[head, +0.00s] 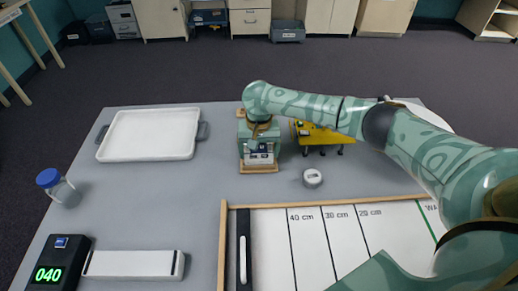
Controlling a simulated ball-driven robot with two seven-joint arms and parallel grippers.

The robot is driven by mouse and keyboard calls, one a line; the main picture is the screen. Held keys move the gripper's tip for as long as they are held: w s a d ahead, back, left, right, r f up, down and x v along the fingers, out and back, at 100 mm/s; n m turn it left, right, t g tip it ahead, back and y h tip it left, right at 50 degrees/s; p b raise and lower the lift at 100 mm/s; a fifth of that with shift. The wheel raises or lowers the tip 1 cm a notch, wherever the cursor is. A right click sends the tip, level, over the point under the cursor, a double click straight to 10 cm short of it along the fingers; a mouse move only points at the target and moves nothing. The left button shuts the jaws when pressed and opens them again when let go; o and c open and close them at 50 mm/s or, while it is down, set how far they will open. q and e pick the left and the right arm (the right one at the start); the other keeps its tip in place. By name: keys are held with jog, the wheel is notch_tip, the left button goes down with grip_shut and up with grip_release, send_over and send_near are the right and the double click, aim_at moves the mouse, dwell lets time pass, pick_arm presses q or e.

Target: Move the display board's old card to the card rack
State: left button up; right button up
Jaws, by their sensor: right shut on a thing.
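My right gripper (258,134) reaches in from the right and points down at a small teal stand with a wooden base (259,169), at the back middle of the table. It is shut on what looks like the old card (261,157), a small white and dark-blue piece at the front of the stand. The fingertips are partly hidden, and I cannot tell whether the card still touches the stand. I cannot tell for sure whether this stand is the display board or the card rack. My left gripper is out of view.
A yellow wheeled cart (326,138) stands just right of the stand, under my arm. A white roll (312,178), a marked track (267,240), a white tray (149,135), a blue-lidded jar (66,193) and a black "040" display (55,257) are around. The left-middle table is clear.

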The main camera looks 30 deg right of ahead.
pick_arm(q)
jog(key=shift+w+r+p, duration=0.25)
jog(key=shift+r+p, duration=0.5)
pick_arm(e)
jog(key=shift+f, duration=0.65)
dwell(0.5)
jog(key=o, duration=0.9)
jog(key=shift+c, duration=0.2)
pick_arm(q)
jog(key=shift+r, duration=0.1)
pick_arm(e)
jog(key=shift+r, duration=0.1)
jog(key=shift+r+p, duration=3.7)
jog(key=shift+p, duration=0.5)
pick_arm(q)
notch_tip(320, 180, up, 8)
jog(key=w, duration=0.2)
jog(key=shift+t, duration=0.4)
pick_arm(e)
jog(key=shift+s+a+f, duration=0.1)
